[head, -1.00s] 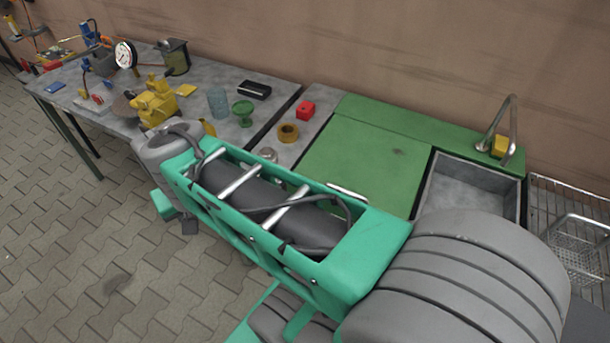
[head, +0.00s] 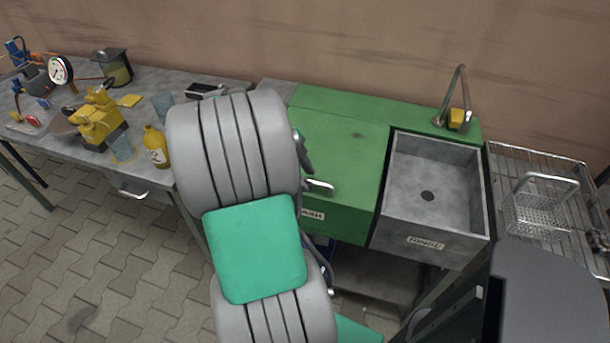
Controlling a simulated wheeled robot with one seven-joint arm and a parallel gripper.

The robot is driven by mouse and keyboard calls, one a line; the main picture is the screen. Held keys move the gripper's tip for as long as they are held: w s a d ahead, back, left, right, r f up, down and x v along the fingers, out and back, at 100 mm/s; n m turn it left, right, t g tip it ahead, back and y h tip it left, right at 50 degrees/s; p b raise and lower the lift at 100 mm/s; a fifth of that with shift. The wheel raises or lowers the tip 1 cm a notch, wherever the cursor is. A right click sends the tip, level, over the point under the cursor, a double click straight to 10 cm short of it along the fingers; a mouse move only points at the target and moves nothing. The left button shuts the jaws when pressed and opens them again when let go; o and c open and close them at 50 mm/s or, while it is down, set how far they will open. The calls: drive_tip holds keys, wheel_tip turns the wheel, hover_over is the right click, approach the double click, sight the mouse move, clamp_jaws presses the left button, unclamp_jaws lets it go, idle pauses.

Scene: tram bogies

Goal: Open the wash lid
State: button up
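The wash lid (head: 348,150) is a flat green panel, lying shut over the basin left of the sink. A pale bar handle (head: 320,186) shows at its front edge. Below it, the green front carries a label (head: 311,214) that seems to read WASH. My grey and teal arm stands in front of the lid's left side and hides part of it. A small dark piece (head: 304,153) shows at the arm's right edge, over the lid, just above the handle. It may be part of my gripper; the rest is hidden and its opening cannot be seen.
An open grey sink (head: 427,236) labelled RINSE with a tap (head: 465,98) is right of the lid. A wire basket (head: 540,205) stands on a rack farther right. The left workbench (head: 60,130) holds a yellow bottle (head: 156,147), a yellow machine (head: 98,122) and a gauge (head: 60,70).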

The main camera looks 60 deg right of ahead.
drive_tip(key=shift+s+f, duration=0.1)
drive_tip(key=shift+f, duration=0.05)
clamp_jaws()
idle(1.4)
